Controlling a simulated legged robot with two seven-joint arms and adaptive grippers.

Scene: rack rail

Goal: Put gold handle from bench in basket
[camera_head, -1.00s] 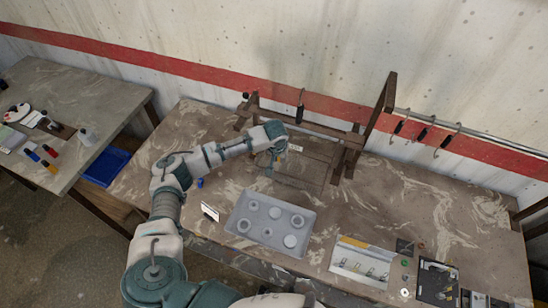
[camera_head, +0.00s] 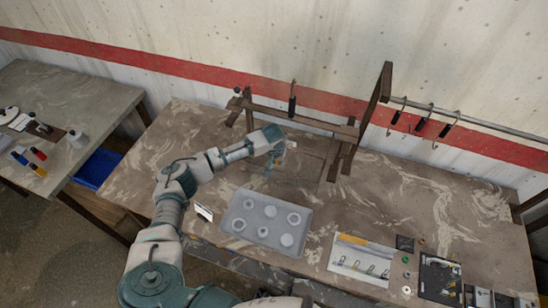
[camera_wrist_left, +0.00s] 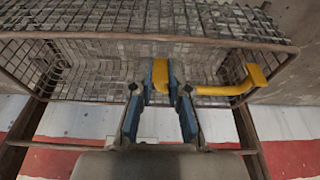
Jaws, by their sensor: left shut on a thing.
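The gold handle (camera_wrist_left: 228,88), a yellow bent bar with a wider end at right, shows in the left wrist view. My left gripper (camera_wrist_left: 163,78), with blue fingertips, is shut on the bar's left end. The wire-mesh basket (camera_wrist_left: 95,60) with a brown rim fills the upper part of that view behind the fingers. The handle overlaps the mesh there; I cannot tell whether it is inside the rim. In the head view my left gripper (camera_head: 269,168) points down over the back middle of the bench, and the handle is too small to make out. My right gripper is not in view.
A wooden frame (camera_head: 300,118) with hanging dark-handled hooks stands at the bench's back. A grey tray (camera_head: 232,212) with round pieces lies in front of my arm. A white box (camera_head: 350,268) and black trays are at right. A second table (camera_head: 60,85) is at left.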

